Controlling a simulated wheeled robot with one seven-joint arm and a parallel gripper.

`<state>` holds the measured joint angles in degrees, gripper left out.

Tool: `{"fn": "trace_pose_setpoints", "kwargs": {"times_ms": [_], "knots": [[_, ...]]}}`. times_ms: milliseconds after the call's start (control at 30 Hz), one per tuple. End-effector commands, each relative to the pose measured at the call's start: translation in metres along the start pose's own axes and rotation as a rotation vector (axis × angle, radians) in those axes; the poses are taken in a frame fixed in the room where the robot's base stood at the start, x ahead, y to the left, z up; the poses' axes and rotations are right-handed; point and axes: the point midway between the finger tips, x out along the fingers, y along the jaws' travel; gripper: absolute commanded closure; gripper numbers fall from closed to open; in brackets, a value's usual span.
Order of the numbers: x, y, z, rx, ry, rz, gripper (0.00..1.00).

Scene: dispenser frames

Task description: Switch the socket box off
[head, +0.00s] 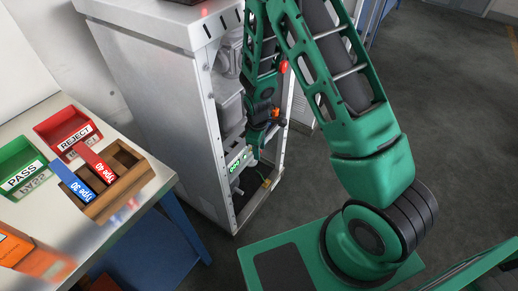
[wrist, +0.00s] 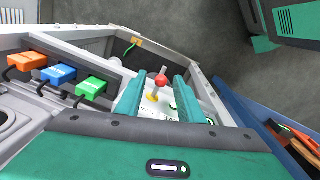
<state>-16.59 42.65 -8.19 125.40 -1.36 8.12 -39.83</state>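The socket box appears to be the pale box (head: 238,160) with green marks low inside the open cabinet in the head view. In the wrist view a pale box (wrist: 154,112) carries a lever with a red ball knob (wrist: 161,81) and a yellow base. My gripper (wrist: 160,77) is open, with its two green fingers on either side of the lever. A gap shows between the knob and each finger. Whether a finger touches the lever lower down is hidden. In the head view my gripper (head: 257,138) is inside the cabinet, partly hidden by my arm.
Orange (wrist: 40,61), blue (wrist: 58,75) and green (wrist: 91,87) plugs sit left of my fingers. The grey cabinet (head: 150,75) walls enclose the gripper closely. A table (head: 140,200) with red and green bins stands left. The floor (head: 450,110) on the right is clear.

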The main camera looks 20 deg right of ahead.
Motion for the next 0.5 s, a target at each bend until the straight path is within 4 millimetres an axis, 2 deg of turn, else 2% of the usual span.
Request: {"fn": "trace_pose_setpoints", "kwargs": {"times_ms": [167,300,500], "knots": [[-0.0002,0.0001,-0.0002,0.000,0.000,0.000,0.68],[-0.0003,0.0002,-0.0003,0.000,0.000,0.001,1.00],[-0.0003,0.0024,0.0017,0.003,0.003,0.003,1.00]]}}
